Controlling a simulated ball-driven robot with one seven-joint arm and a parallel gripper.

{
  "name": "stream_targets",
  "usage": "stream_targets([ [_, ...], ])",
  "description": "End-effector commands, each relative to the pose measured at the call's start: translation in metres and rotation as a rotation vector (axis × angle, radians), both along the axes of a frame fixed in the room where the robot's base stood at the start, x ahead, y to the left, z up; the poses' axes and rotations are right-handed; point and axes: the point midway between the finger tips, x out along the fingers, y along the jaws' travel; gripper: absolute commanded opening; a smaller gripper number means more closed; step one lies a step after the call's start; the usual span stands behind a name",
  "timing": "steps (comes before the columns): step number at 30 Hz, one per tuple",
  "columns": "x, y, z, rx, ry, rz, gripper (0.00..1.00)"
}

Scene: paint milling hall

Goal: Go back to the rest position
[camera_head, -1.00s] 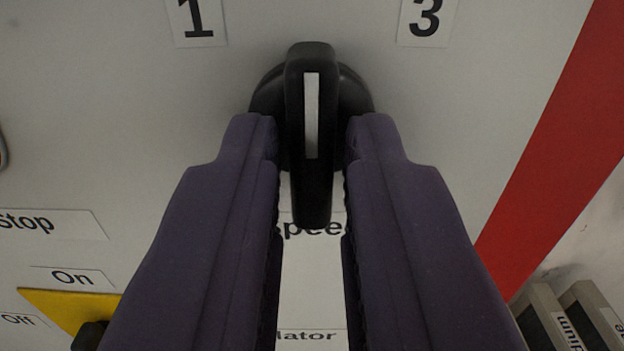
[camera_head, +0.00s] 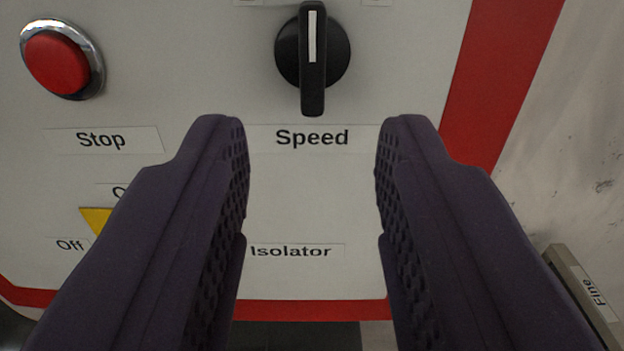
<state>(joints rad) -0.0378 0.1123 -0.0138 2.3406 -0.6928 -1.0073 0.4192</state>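My gripper (camera_head: 312,135) is open and empty, its two dark purple fingers spread wide in front of the panel. The black speed knob (camera_head: 312,60) is on the grey panel (camera_head: 310,185), above and beyond the fingertips and apart from them. Its white line points straight up. The "Speed" label (camera_head: 312,138) shows between the fingertips. The number labels above the knob are almost wholly cut off by the top edge.
A red stop button (camera_head: 56,62) in a chrome ring is at upper left. A yellow plate (camera_head: 97,219) is partly hidden by the left finger. A tile labelled "Fine" (camera_head: 585,290) is at lower right. A red border (camera_head: 485,110) edges the panel.

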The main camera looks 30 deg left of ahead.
Motion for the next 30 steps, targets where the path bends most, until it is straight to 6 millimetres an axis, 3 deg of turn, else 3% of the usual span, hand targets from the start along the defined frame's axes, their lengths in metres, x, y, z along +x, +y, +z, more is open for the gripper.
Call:
stream_targets([
  [10,0.001,0.000,0.000,-0.001,-0.001,-0.002,0.39],
  [14,0.016,-0.013,0.015,-0.037,-0.020,-0.073,0.39],
  [17,0.040,-0.044,0.056,-0.098,-0.043,-0.234,0.39],
  [20,0.047,-0.085,0.120,-0.133,-0.032,-0.432,0.39],
  [24,0.011,-0.123,0.201,-0.111,0.060,-0.599,0.39],
  [27,-0.029,-0.129,0.239,-0.084,0.132,-0.623,0.39],
  [30,-0.061,-0.126,0.261,-0.070,0.186,-0.609,0.39],
])
